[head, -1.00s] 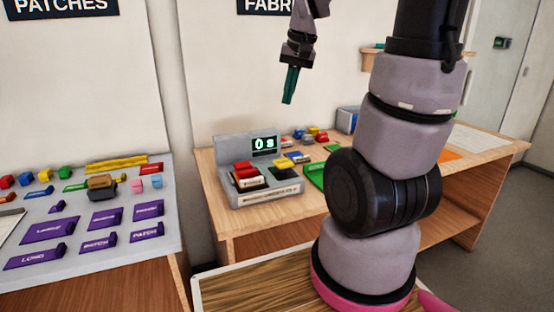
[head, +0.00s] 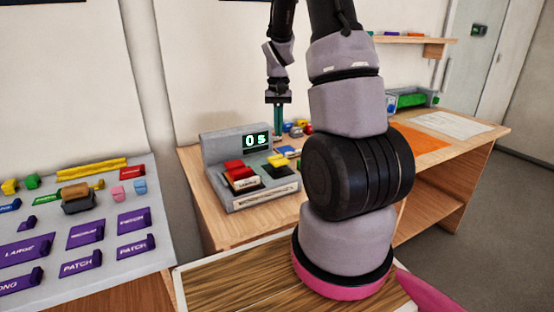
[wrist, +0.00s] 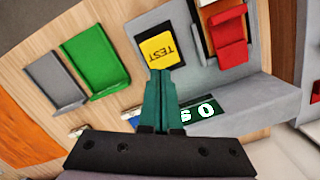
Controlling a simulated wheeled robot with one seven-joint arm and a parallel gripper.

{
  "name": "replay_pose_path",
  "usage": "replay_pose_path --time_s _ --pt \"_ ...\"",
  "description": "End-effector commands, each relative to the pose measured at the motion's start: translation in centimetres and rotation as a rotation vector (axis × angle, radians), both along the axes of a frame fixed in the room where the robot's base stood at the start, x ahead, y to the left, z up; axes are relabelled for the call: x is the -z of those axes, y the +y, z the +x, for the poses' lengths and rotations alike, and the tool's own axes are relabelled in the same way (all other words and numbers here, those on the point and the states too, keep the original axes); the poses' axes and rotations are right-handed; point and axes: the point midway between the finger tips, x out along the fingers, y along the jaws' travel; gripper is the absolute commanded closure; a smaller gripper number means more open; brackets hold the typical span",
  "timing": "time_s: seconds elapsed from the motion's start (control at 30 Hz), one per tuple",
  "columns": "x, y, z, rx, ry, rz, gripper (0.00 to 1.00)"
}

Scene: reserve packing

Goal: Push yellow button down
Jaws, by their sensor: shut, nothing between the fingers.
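The yellow button (wrist: 158,47), marked TEST, sits on a grey device (head: 215,148) with a lit display (head: 255,141). It also shows in the head view as a small yellow patch (head: 277,160) on the device's right side. My gripper (head: 278,137) has its green fingers shut and empty, pointing down above and behind the button in the head view. In the wrist view the closed fingertips (wrist: 165,72) reach the lower edge of the button's picture; whether they touch it cannot be told. The button looks raised.
A red switch (wrist: 231,40) is beside the button on the same device. Green (wrist: 96,58) and grey (wrist: 55,80) trays lie on the wooden table nearby. Several small coloured blocks are behind the device. A grey table (head: 150,190) with purple labelled holders stands at left.

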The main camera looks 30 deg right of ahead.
Motion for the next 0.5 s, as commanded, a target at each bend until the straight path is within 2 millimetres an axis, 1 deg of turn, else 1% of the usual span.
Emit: replay_pose_path --time_s 0.17,0.27,0.5 --pt "0.1 0.0 0.0 0.0 0.001 0.0 1.0" --pt "0.7 0.1 -0.1 0.0 0.001 0.0 1.0" --pt "3.6 0.2 -0.4 0.001 0.004 0.002 1.0"
